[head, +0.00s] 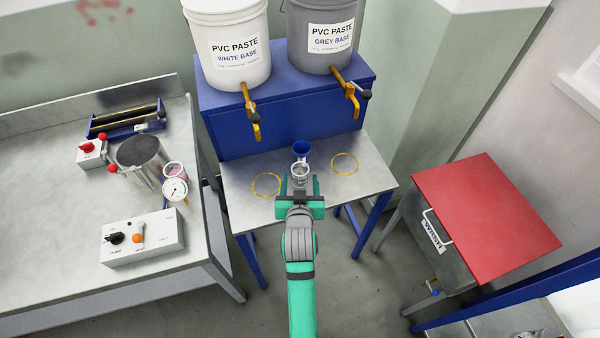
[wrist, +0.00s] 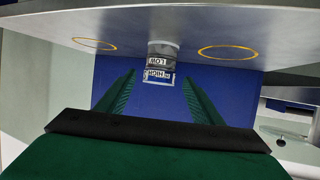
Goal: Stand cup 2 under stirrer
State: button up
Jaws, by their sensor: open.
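My gripper (head: 300,184) is open over the steel table, its two green fingers pointing away from me. A small clear cup (head: 300,169) is just ahead of and between the fingertips. In the wrist view a grey and clear vessel (wrist: 160,60) with LOW and HIGH labels shows between the finger ends; I cannot tell whether the fingers touch it. No number shows on any cup, so I cannot tell which is cup 2. I cannot make out the stirrer for sure.
Yellow rings mark the table left (head: 267,184) and right (head: 344,163) of the cup. White (head: 228,50) and grey (head: 320,40) paste buckets with brass taps overhang the back. The left bench holds a metal pot (head: 140,152), a pink-topped cup (head: 174,169) and a control box (head: 141,238). A red-topped wash unit (head: 485,215) stands right.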

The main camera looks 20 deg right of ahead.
jog(key=v, duration=0.2)
jog(key=shift+s+a, duration=0.1)
jog(key=shift+s, duration=0.2)
jog(key=s+a+f+n+t+y, duration=0.1)
jog(key=s+a+f, duration=0.25)
jog(key=s, duration=0.45)
jog(key=s+a+f+n+y, duration=0.1)
jog(key=s+a+f, duration=0.1)
jog(key=s+a, duration=0.5)
jog(key=s+a+r+y, duration=0.1)
jog(key=s+r, duration=0.2)
jog(key=s, duration=0.7)
jog(key=s+a+r+n+t, duration=0.1)
jog(key=s+r, duration=0.1)
jog(key=s, duration=0.8)
jog(key=shift+a+r+y, duration=0.35)
jog(key=shift+a+y, duration=0.05)
jog(key=shift+s+a+r, duration=0.1)
jog(key=shift+s+r, duration=0.15)
jog(key=shift+s, duration=0.05)
jog(key=shift+c, duration=1.2)
jog(key=shift+r, duration=0.1)
jog(key=c, duration=0.5)
